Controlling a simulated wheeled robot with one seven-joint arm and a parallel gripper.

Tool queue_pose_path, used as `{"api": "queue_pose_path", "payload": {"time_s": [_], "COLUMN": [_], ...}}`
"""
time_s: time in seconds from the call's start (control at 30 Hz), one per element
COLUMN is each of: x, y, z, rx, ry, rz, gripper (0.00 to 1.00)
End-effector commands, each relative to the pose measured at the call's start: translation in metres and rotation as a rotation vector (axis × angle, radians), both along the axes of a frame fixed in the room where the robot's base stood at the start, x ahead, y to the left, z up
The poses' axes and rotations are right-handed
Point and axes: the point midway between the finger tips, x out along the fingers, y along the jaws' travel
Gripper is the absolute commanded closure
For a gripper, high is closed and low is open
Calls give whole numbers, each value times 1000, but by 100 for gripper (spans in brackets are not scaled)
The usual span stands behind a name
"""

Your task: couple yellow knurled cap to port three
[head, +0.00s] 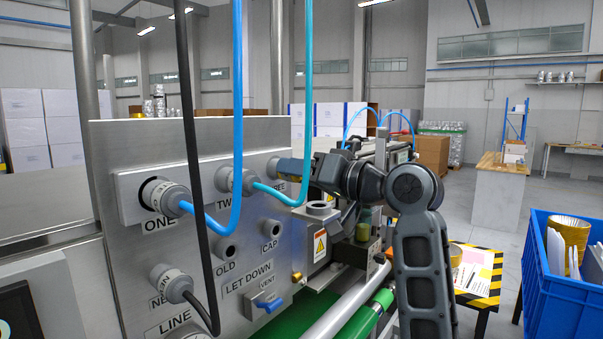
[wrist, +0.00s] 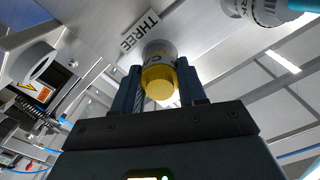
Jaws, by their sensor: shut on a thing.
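The yellow knurled cap (wrist: 158,82) shows in the wrist view with a grey collar at its far end, between my fingers. My gripper (wrist: 161,88) is shut on it. The cap's far end is up against or very near the steel panel, beside the THREE label (wrist: 139,32). I cannot tell whether it touches or is seated. Port three itself is hidden behind the cap. In the head view my gripper (head: 293,168) reaches the panel's right part at the THREE label, and hides the port and most of the cap.
Grey connectors sit at port one (head: 165,197) with a blue hose and port two (head: 226,179) with a teal hose. A black hose hangs in front of the panel (head: 130,150). The CAP stub (head: 269,226) and a blue-handled vent valve (head: 268,304) are below. A blue crate (head: 560,285) stands right.

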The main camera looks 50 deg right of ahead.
Motion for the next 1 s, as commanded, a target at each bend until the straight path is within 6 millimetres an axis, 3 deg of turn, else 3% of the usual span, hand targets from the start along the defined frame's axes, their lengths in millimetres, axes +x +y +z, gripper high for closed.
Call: {"api": "queue_pose_path", "payload": {"time_s": [0.03, 0.07, 0.33, 0.67, 1.0], "x": [1, 1, 1, -3, -53], "y": [0, 0, 0, 0, -3], "z": [0, 0, 0, -1, -2], "rx": [0, 0, 0, 1, -1], "ry": [0, 0, 0, 1, -1], "rz": [1, 0, 0, -1, -3], "gripper": [95, 57, 31, 29, 29]}}
